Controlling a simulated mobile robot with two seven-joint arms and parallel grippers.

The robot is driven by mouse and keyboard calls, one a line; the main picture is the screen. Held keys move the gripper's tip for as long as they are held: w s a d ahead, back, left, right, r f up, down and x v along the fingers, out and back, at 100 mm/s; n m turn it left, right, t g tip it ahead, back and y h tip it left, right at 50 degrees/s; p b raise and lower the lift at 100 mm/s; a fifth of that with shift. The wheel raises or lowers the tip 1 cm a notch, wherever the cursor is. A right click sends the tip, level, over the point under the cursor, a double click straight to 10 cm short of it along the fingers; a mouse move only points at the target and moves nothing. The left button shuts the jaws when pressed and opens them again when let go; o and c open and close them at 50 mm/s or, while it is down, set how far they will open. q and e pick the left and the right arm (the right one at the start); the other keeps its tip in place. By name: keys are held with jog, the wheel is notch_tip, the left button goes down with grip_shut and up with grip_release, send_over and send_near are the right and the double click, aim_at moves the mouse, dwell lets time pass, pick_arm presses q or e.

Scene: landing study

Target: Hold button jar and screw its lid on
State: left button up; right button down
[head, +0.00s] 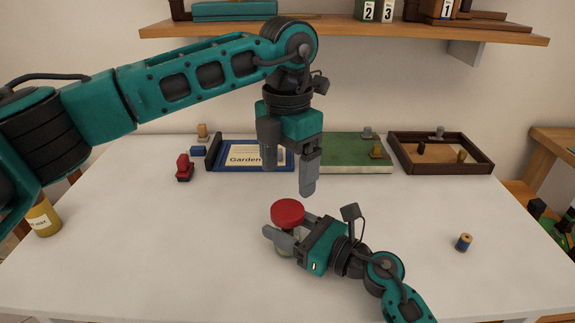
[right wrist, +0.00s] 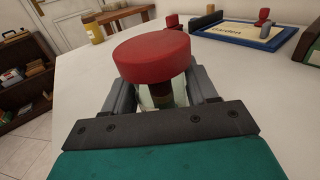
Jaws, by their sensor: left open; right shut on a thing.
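The button jar (head: 284,250) stands near the middle of the white table, mostly hidden by my right gripper (head: 286,232). In the right wrist view its clear glass (right wrist: 147,101) shows between the two fingers, with something dark inside. The right gripper is shut on the jar from the right. The round red lid (head: 287,212) is on top of the jar; it also shows large in the right wrist view (right wrist: 151,54). I cannot tell how tightly it sits. My left gripper (head: 288,178) points down, open and empty, above the lid and apart from it.
Behind are a red stamp-like thing (head: 184,168), a blue-framed "Garden" board (head: 226,165), a green board (head: 345,160) and a brown tray (head: 480,168). A spool (head: 463,242) stands at right, a yellow container (head: 43,218) at left. The table around the jar is clear.

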aim_at(287, 209)
pick_arm(q)
jog(key=shift+r+n, duration=0.1)
jog(key=shift+n, duration=0.2)
notch_tip(287, 209, down, 8)
jog(key=shift+f, duration=0.1)
dwell(0.6)
jog(key=shift+c, duration=0.5)
jog(key=c, duration=1)
jog(key=o, duration=1.3)
jog(key=shift+c, duration=0.2)
jog(key=shift+r, duration=0.2)
notch_tip(287, 209, up, 12)
